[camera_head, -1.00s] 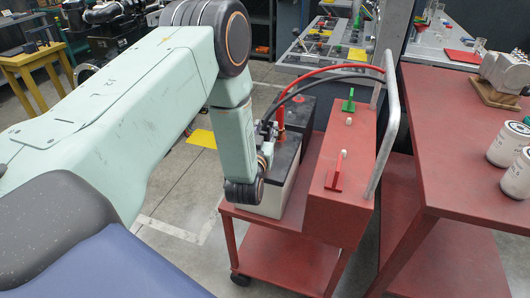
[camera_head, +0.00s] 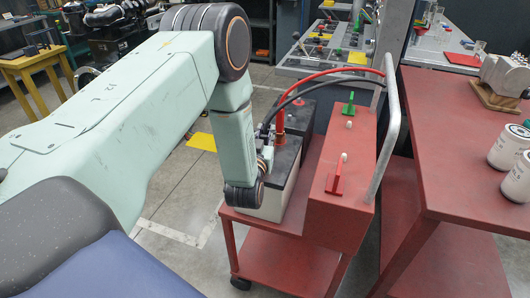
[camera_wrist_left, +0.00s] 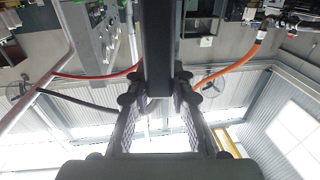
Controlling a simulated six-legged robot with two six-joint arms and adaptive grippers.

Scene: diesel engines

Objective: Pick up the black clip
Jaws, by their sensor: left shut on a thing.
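My left gripper (camera_head: 265,139) is at the near left side of the battery (camera_head: 284,160) on the red cart, partly hidden by my own wrist. In the left wrist view its two fingers (camera_wrist_left: 159,92) are closed on a dark upright bar, the black clip (camera_wrist_left: 158,45). The black cable (camera_head: 320,83) arches from the charger's handle side down to the gripper. The red clip (camera_head: 281,121) stands upright on the battery beside the gripper. The clip's jaws are hidden in the head view. My right gripper is not in view.
The red charger (camera_head: 345,170) with a grey tube handle (camera_head: 388,140) stands right of the battery. A red table (camera_head: 455,130) with white filters (camera_head: 508,148) is at the right.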

